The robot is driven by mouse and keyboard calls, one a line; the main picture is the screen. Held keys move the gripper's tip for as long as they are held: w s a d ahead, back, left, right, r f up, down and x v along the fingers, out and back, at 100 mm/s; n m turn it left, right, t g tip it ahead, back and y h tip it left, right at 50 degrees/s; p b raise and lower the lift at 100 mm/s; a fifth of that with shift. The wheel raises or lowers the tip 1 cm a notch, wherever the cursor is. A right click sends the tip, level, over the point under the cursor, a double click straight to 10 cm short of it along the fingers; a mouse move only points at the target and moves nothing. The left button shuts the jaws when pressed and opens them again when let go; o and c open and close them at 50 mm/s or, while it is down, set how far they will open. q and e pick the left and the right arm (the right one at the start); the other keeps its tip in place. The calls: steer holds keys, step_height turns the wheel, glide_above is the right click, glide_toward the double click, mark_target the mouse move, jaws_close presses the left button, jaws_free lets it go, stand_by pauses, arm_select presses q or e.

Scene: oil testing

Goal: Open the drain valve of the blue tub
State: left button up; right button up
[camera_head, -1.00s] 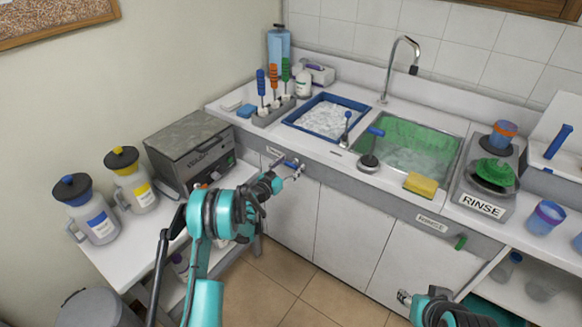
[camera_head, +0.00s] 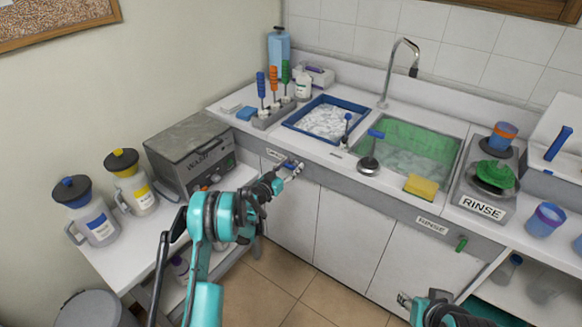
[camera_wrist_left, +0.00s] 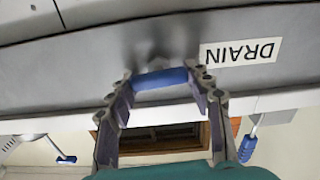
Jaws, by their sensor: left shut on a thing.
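The blue tub (camera_head: 301,131) is a blue-rimmed basin of foamy water set in the counter at the back. Below it, on the grey counter front, a blue valve handle (camera_head: 289,164) sits beside a DRAIN label (camera_head: 273,154). My left gripper (camera_head: 291,171) is at that handle. In the left wrist view the handle (camera_wrist_left: 160,79) lies crosswise between the two fingers, and the gripper (camera_wrist_left: 160,87) is shut on it. The valve body behind the handle is blurred. My right gripper (camera_head: 405,299) shows at the bottom edge, away from the tub; its jaws are unclear.
A green-tinted sink (camera_head: 418,138) with a yellow sponge (camera_head: 421,187) is right of the tub. A green handle (camera_head: 461,244) sits under a RINSE label (camera_head: 432,224). The floor below is clear.

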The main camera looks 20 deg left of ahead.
arm_select(q)
steer(key=n, duration=0.4)
steer(key=shift+a, duration=0.15)
steer(key=n, duration=0.4)
steer(key=shift+w+a+f+n, duration=0.1)
steer(key=shift+n, duration=0.2)
steer(key=n, duration=0.4)
steer(key=shift+f+n, duration=0.15)
steer(key=shift+n, duration=0.15)
steer(key=shift+a+f+n, duration=0.1)
steer(key=shift+n, duration=1.7)
steer(key=o, duration=1.2)
steer(key=shift+c, duration=0.2)
steer(key=v, duration=1.2)
